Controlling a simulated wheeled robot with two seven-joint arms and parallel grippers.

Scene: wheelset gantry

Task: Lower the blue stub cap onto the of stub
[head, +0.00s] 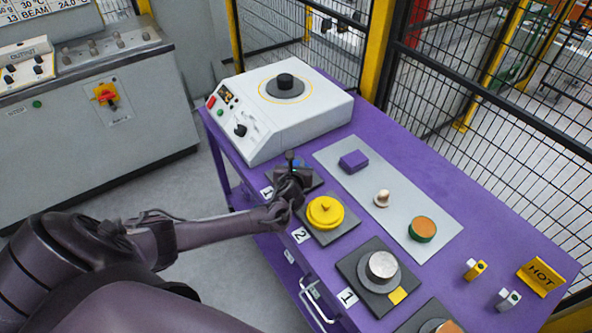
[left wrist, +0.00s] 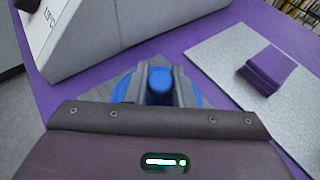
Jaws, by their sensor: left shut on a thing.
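My left gripper (head: 290,180) is over the dark pad at the table's left edge, beside the white machine. In the left wrist view its fingers (left wrist: 158,88) are shut on the knob of the blue stub cap (left wrist: 160,78). Blue parts of the cap also show on both sides of the fingers. In the head view the gripper hides nearly all of the cap. Any stub beneath is hidden, so I cannot tell whether the cap touches one. My right gripper is not in view.
A yellow cap (head: 325,212) sits on the pad labelled 2. A bare metal stub (head: 383,266) stands on the pad labelled 1. The white machine (head: 278,115) stands behind my gripper. A grey mat (head: 360,187) holds a purple block (head: 354,161) and small parts.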

